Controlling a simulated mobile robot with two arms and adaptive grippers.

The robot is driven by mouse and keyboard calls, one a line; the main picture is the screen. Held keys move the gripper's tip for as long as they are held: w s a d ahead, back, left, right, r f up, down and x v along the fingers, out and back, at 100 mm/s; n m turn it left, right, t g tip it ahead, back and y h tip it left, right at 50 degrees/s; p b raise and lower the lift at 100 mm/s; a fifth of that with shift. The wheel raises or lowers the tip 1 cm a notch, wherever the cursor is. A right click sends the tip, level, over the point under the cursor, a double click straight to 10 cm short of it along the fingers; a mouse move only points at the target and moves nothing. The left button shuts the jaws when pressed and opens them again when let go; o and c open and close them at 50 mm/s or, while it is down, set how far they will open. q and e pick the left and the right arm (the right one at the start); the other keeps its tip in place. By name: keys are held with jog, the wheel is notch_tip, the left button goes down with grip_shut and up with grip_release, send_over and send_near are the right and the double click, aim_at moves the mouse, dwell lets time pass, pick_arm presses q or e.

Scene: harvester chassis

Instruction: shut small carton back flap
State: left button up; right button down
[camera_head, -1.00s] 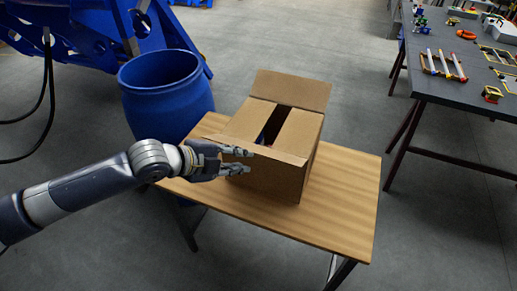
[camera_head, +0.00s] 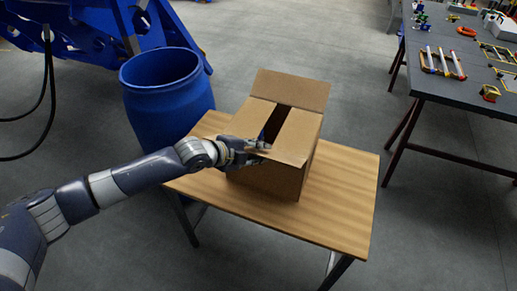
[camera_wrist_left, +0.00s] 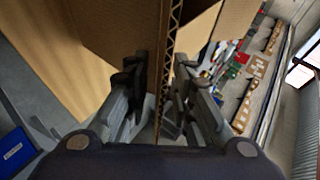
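The small carton (camera_head: 270,182) stands on a wooden table. Its back flap (camera_head: 292,90) stands up along the far edge, tilted slightly outward. A side flap (camera_head: 298,135) lies inward over the top on the right, with a dark gap beside it. My left gripper (camera_head: 264,147) is at the carton's near top edge, in front of the gap, away from the back flap. In the left wrist view my left gripper (camera_wrist_left: 158,85) has its fingers apart, with a corrugated cardboard edge (camera_wrist_left: 168,45) between them. Contact cannot be told. My right gripper is not in view.
The wooden table (camera_head: 335,215) has free room right of the carton. A blue barrel (camera_head: 168,105) stands close behind it on the left. A dark workbench (camera_head: 470,98) with several tools stands at the right. Blue machinery (camera_head: 95,35) is at the back left.

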pick_arm(q)
jog(key=shift+w+f, duration=0.1)
jog(key=shift+c, duration=0.6)
grip_shut()
jog(key=shift+d, duration=0.1)
